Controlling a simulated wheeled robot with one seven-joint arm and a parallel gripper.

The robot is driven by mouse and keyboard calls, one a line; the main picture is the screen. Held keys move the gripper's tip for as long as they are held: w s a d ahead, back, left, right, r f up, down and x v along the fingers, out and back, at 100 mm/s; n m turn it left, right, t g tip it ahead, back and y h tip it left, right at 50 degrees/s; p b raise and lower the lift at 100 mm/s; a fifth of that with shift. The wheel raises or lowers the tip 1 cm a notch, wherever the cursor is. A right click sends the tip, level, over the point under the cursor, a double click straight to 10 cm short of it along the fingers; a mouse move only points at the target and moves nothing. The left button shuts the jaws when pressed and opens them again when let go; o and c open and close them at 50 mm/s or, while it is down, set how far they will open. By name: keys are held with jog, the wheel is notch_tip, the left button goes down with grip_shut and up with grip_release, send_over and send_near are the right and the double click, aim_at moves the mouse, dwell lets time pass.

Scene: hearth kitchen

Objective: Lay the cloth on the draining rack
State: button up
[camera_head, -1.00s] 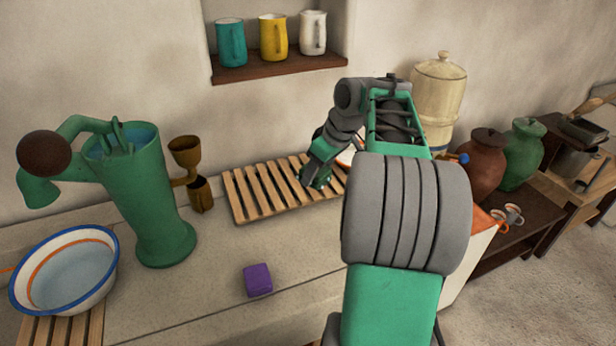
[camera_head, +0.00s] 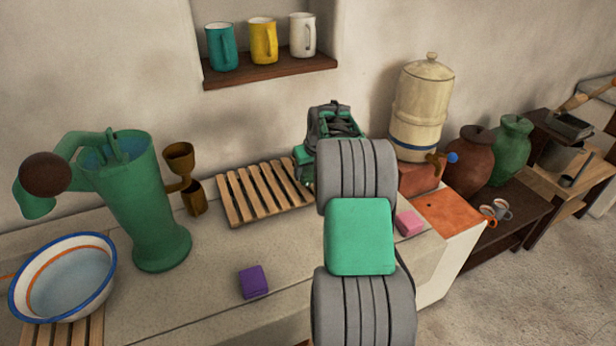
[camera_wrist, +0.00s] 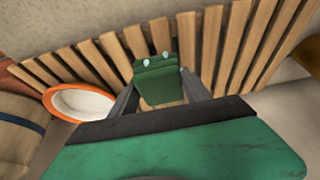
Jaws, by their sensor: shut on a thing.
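The draining rack (camera_head: 240,200) is a slatted wooden rack on the counter against the wall. Its slats also cross the top of the wrist view (camera_wrist: 215,45). My gripper (camera_wrist: 160,88) shows in the wrist view with its grey fingers on either side of a small green folded thing, which looks like the cloth (camera_wrist: 155,72), with two pale spots. The slats show behind the cloth; I cannot tell whether it touches them. In the head view my arm covers the rack's right end and hides the fingertips and cloth.
A white bowl with an orange rim (camera_wrist: 82,103) stands beside the rack. A green pump (camera_head: 145,205) and brown cups (camera_head: 180,165) stand left of it. A purple block (camera_head: 253,282) lies in front; a pink block (camera_head: 408,223) and a cream dispenser (camera_head: 422,105) are right.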

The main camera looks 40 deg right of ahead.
aim_at(308, 180)
jog(key=shift+w+d+f, duration=0.1)
jog(key=shift+w+f, duration=0.05)
jog(key=shift+f, duration=0.8)
jog(key=shift+w+f, duration=0.1)
jog(key=shift+f, duration=0.8)
jog(key=shift+f, duration=0.25)
jog(key=o, duration=1.5)
jog(key=shift+r, duration=0.1)
